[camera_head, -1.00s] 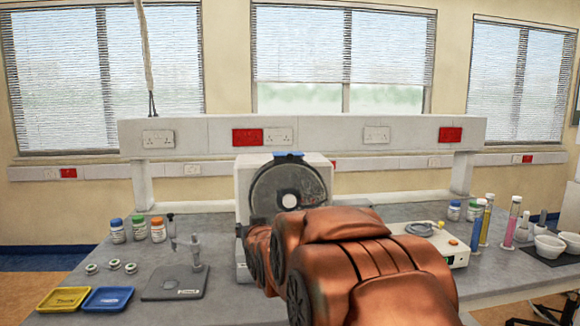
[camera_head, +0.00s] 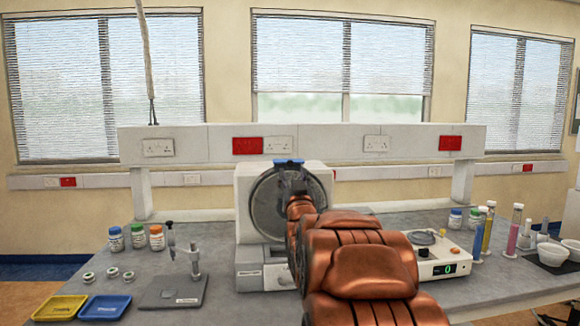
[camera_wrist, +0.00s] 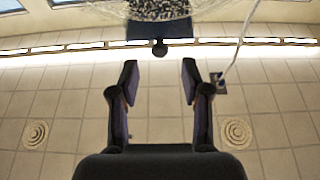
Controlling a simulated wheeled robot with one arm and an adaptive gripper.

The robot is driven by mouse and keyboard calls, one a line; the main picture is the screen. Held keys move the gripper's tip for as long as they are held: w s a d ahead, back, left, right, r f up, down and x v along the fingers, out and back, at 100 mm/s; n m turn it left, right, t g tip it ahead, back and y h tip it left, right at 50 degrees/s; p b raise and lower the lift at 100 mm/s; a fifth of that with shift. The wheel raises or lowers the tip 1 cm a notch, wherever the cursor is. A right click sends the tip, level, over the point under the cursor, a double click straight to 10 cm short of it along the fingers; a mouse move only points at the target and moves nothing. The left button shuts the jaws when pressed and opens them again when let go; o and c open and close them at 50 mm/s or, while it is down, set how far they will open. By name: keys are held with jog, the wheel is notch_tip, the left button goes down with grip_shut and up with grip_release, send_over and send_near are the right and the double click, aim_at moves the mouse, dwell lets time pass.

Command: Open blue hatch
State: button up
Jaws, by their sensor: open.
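The blue hatch (camera_head: 288,162) is a small blue piece at the top of the white machine (camera_head: 322,185), above its round, clear-fronted drum (camera_head: 262,205). In the wrist view the blue hatch (camera_wrist: 160,29) is a dark blue block at top centre, with a small dark knob (camera_wrist: 158,48) below it. My gripper (camera_wrist: 158,76) is open and empty, its two fingers spread below the knob in the picture and apart from it. In the head view my copper arm covers part of the drum. Whether the hatch is shut is hard to tell.
On the left of the bench are capped bottles (camera_head: 137,236), small round pieces, a yellow tray (camera_head: 55,308), a blue tray (camera_head: 104,307) and a grey stand (camera_head: 172,291). On the right are a white device (camera_head: 445,262), coloured cylinders (camera_head: 486,232) and bowls (camera_head: 551,253).

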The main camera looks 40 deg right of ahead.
aim_at(290, 165)
jog(key=shift+p+x, duration=0.6)
jog(key=shift+x, duration=2.05)
jog(key=shift+f, duration=0.1)
grip_shut()
